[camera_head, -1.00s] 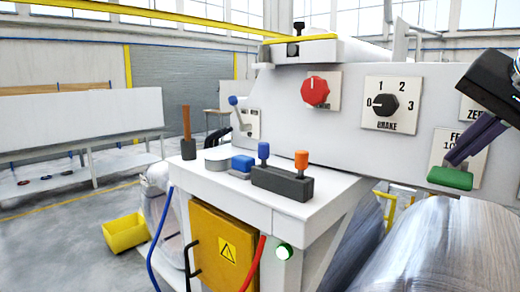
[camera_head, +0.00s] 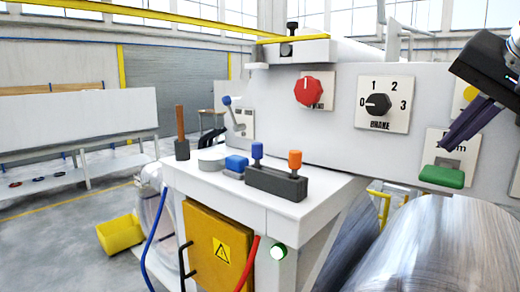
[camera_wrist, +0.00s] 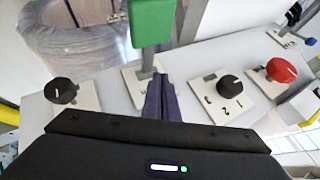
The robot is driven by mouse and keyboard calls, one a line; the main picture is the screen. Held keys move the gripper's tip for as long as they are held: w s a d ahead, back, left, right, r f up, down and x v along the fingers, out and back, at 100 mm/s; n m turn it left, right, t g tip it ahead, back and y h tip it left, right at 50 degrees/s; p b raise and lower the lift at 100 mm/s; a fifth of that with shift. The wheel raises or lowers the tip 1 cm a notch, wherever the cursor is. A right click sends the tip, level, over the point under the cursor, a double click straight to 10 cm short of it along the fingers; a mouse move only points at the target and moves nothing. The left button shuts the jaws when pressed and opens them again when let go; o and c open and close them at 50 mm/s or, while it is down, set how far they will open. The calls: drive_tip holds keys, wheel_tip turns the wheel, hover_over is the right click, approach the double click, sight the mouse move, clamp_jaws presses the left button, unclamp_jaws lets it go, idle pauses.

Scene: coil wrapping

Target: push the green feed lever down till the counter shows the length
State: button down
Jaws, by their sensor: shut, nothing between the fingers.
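The green feed lever (camera_head: 442,176) sticks out from the machine's front panel at the right in the head view. In the wrist view its green handle (camera_wrist: 152,22) is at the top centre, with a grey stem below it. My gripper (camera_head: 446,147) is shut and empty, with its dark purple fingers pointing down and left just above the lever. In the wrist view the fingers (camera_wrist: 160,80) end beside the stem; I cannot tell whether they touch it. The plate behind the lever (camera_head: 436,143) is partly covered by the fingers. I cannot make out a counter reading.
Left of the lever are the brake knob (camera_head: 377,104) and a red knob (camera_head: 308,91). A ledge (camera_head: 300,211) carries blue and orange levers. A large metallic coil (camera_head: 440,245) sits directly below the green lever. Free floor lies at the left.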

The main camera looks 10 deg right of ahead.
drive_tip(key=shift+r, duration=0.1)
drive_tip(key=shift+w+d+r, duration=0.15)
drive_tip(key=shift+r, duration=2.25)
